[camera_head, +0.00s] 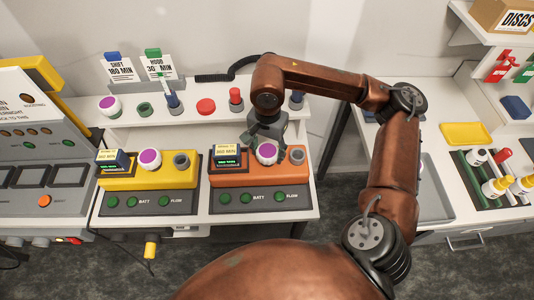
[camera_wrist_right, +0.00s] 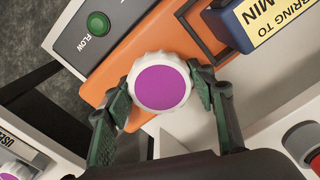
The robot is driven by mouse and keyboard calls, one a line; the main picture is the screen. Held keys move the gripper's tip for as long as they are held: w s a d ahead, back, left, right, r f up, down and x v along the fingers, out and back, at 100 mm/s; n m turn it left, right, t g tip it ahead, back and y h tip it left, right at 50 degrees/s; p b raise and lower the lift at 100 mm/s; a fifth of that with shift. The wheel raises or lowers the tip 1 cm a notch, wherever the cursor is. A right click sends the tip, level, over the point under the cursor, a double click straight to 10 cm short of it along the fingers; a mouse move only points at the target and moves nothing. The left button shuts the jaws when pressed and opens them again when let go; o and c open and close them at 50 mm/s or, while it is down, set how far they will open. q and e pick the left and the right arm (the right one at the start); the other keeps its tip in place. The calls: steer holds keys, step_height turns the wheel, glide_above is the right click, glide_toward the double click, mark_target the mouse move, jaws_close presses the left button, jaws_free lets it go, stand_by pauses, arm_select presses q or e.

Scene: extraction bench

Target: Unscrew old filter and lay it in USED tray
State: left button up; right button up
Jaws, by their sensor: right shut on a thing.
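The filter, a white ribbed cap with a purple top (camera_head: 266,152), sits on the orange pump unit (camera_head: 235,180) in the middle of the head view. My right gripper (camera_head: 269,139) comes down from behind it and is shut on it. In the right wrist view the two green fingers of the gripper (camera_wrist_right: 162,90) press the white rim of the filter (camera_wrist_right: 160,87) from both sides. I cannot tell whether it is still threaded. A label reading USED shows at the left edge of the wrist view, beside another purple-topped white cap (camera_wrist_right: 14,168). My left gripper is not in view.
A yellow pump unit (camera_head: 150,178) with its own purple-topped cap stands to the left. Behind, a white shelf (camera_head: 185,117) holds several coloured pieces and two sign cards. A grey control panel (camera_head: 35,180) stands far left. A side bench with bottles and a yellow tray (camera_head: 466,134) is right.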

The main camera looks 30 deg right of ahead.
steer(key=o, duration=1.3)
steer(key=shift+o, duration=0.2)
